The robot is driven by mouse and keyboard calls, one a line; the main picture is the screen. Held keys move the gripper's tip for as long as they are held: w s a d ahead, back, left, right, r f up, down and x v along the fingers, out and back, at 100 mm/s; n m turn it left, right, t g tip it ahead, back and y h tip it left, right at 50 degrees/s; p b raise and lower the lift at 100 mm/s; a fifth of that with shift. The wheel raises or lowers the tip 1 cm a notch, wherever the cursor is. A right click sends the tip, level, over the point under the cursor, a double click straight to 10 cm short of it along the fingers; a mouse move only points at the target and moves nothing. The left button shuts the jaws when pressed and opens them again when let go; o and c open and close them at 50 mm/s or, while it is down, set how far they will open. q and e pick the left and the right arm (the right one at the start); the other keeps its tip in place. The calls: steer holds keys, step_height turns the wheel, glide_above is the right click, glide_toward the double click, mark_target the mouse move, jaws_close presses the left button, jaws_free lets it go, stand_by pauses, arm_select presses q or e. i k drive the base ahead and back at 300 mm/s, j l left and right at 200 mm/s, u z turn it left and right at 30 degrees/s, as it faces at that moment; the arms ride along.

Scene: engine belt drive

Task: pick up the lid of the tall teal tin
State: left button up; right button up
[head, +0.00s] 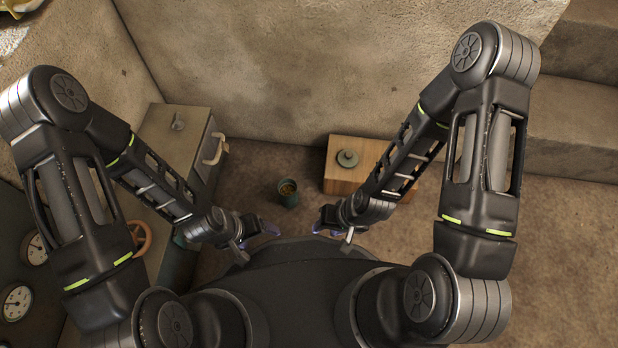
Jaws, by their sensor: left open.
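A teal tin (288,193) stands on the ground between my two grippers, its top open and something brownish inside. A round grey-green lid (347,158) with a small knob lies on top of a wooden box (350,182), apart from the tin. My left gripper (270,230) is open and empty, low and to the left of the tin in the picture. My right gripper (322,222) is to the right of the tin and below the wooden box in the picture. Its fingers are small here, and I cannot tell whether they are apart.
A grey cabinet (180,135) with a handle stands on the left, near an orange handwheel (139,236) and a dark panel with gauges (17,302). A stone wall (290,70) closes the back, with steps (570,130) at right. Ground around the tin is clear.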

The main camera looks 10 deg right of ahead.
mark_target(348, 158)
steer(key=k, duration=0.65)
steer(key=u, duration=1.95)
steer(key=k+l, duration=0.15)
steer(key=l, duration=0.25)
steer(key=k+l, duration=0.1)
steer(key=l, duration=0.35)
steer(key=k+l, duration=0.15)
steer(key=l, duration=0.25)
steer(key=k+l, duration=0.15)
steer(key=l, duration=0.3)
steer(key=k+l, duration=0.1)
steer(key=l, duration=0.3)
